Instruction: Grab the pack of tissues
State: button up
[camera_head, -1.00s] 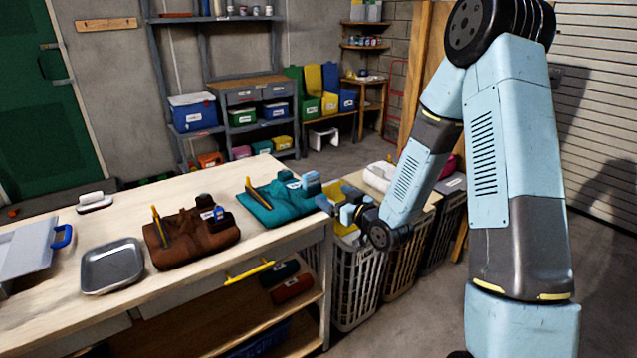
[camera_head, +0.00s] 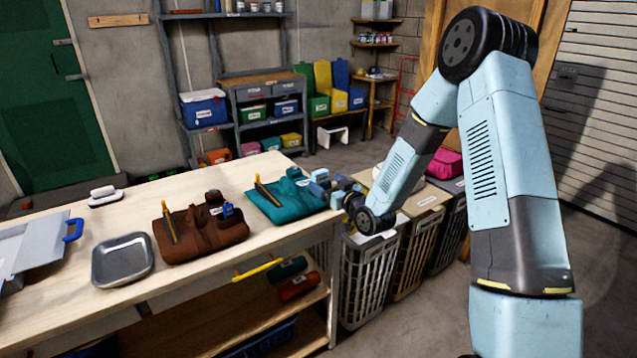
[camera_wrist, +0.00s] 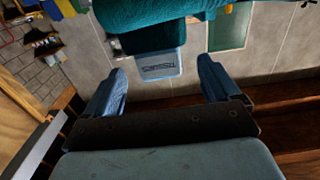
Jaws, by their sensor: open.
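The pack of tissues (camera_wrist: 162,66) is a pale blue block with a "Tissues" label in the wrist view. It sits against a teal item (camera_wrist: 140,15), and its labelled end shows between my fingers. In the head view the pack (camera_head: 320,175) is a small pale patch at the right end of the teal item (camera_head: 285,204), partly hidden by my gripper. My gripper (camera_head: 330,187) is open at the bench's right end. In the wrist view a gap shows between each finger and the pack; contact is not visible.
A brown item (camera_head: 198,238), a grey metal tray (camera_head: 122,262) and a white-handled brush (camera_head: 104,195) lie on the wooden bench (camera_head: 75,228). Laundry hampers (camera_head: 366,285) stand right of the bench. A shelf unit with bins (camera_head: 258,88) stands behind.

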aim_at(322, 179)
jog(key=x, duration=0.5)
jog(key=shift+d+f, duration=0.1)
jog(key=shift+f, duration=0.05)
jog(key=shift+s, duration=0.1)
jog(key=c, duration=1)
